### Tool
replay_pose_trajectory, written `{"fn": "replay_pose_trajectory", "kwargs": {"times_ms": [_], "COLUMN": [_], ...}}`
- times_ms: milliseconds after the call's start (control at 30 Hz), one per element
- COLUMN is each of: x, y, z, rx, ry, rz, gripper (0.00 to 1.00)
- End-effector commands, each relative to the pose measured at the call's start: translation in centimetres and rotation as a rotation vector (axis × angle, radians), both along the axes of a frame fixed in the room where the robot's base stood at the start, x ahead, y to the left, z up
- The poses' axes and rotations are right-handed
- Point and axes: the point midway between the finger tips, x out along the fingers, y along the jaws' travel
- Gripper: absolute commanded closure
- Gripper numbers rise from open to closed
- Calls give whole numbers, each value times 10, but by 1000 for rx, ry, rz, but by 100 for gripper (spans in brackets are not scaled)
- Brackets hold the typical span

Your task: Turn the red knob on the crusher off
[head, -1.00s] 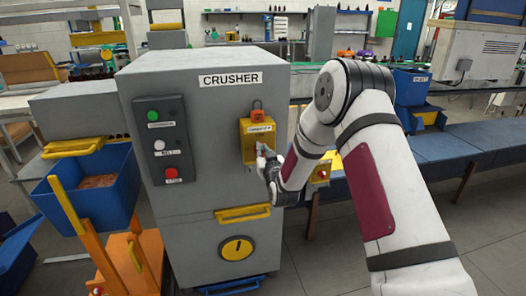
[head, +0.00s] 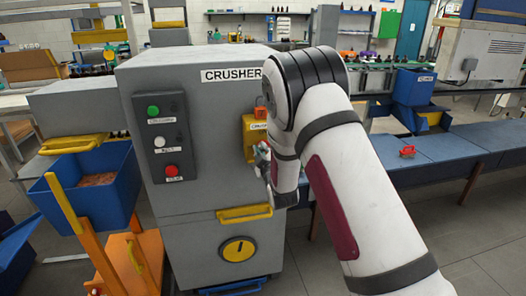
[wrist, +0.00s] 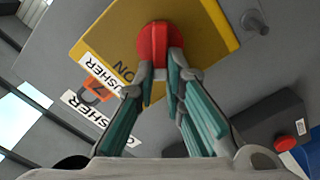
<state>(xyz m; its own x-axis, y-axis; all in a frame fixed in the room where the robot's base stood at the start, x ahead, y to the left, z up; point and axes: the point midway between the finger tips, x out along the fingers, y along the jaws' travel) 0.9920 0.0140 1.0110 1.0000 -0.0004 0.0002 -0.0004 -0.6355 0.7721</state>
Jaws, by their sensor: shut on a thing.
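The crusher (head: 220,125) is a grey cabinet in the head view, with a yellow plate (head: 250,143) on its front right part. In the wrist view the yellow plate (wrist: 205,45) fills the top, tilted, and the red knob (wrist: 153,40) sits on it. My gripper (wrist: 160,70) has its fingertips closed on the knob's raised grip bar. In the head view my gripper (head: 262,158) is at the plate's lower right, and the knob is hidden behind it and my arm.
A dark panel (head: 163,138) with green, white and red buttons is left on the crusher's front. A yellow handle (head: 244,213) and a yellow round dial (head: 238,249) are below. A blue bin (head: 105,190) stands left. Blue benches (head: 425,155) run behind my arm.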

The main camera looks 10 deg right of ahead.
Motion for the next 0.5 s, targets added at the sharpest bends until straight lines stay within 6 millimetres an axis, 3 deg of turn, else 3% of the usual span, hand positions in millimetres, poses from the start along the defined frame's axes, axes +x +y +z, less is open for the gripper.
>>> {"fn": "replay_pose_trajectory", "kwargs": {"times_ms": [500], "x": [0], "y": [6], "z": [-9], "rx": [-465], "ry": [0], "rz": [2], "gripper": [100]}}
